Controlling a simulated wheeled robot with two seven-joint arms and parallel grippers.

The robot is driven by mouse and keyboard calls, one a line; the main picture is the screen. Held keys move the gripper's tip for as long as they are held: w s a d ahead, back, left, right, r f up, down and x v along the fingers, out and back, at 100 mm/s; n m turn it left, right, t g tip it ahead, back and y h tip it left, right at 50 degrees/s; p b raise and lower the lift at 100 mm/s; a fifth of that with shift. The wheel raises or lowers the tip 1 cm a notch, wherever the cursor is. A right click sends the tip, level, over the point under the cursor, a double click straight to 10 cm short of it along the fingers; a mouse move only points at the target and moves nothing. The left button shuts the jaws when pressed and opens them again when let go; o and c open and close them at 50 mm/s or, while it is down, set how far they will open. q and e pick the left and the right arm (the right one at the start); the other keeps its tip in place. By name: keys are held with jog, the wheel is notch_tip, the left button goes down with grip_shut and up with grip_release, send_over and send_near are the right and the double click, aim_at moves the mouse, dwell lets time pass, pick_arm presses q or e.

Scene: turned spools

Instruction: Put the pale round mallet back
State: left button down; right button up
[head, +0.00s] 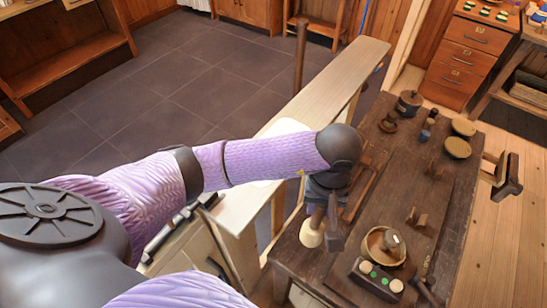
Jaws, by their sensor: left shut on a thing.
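The pale round mallet (311,235) hangs head down near the left front corner of the dark workbench (296,258). Its brown handle runs up into my left gripper (322,202), which is shut on it. The upper end of the handle is hidden by the gripper and wrist. I cannot tell whether the mallet's head touches the bench top. My right gripper is not in view.
A round wooden bowl (377,250) and a dark block with green and white discs (366,268) stand right of the mallet. A wooden frame (362,193) lies behind. Shallow dishes (457,147) and a lidded pot (410,101) are farther back. A pale bench (330,85) runs alongside.

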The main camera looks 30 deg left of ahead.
aim_at(314, 231)
pick_arm(q)
notch_tip(314, 231, down, 2)
jog(key=shift+s+a+f, duration=0.1)
jog(key=f, duration=0.1)
jog(key=f+b, duration=0.1)
jog(key=f, duration=0.2)
jog(key=shift+d+f, duration=0.3)
jog(key=shift+d, duration=0.1)
notch_tip(314, 231, down, 3)
jog(key=shift+f+b, duration=0.1)
jog(key=shift+b, duration=0.45)
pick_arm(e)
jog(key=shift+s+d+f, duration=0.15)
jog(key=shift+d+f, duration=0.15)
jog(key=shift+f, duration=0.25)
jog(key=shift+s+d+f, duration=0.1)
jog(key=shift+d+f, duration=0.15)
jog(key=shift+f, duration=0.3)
pick_arm(q)
jog(key=shift+f, duration=0.2)
jog(key=shift+c, duration=2.2)
grip_release()
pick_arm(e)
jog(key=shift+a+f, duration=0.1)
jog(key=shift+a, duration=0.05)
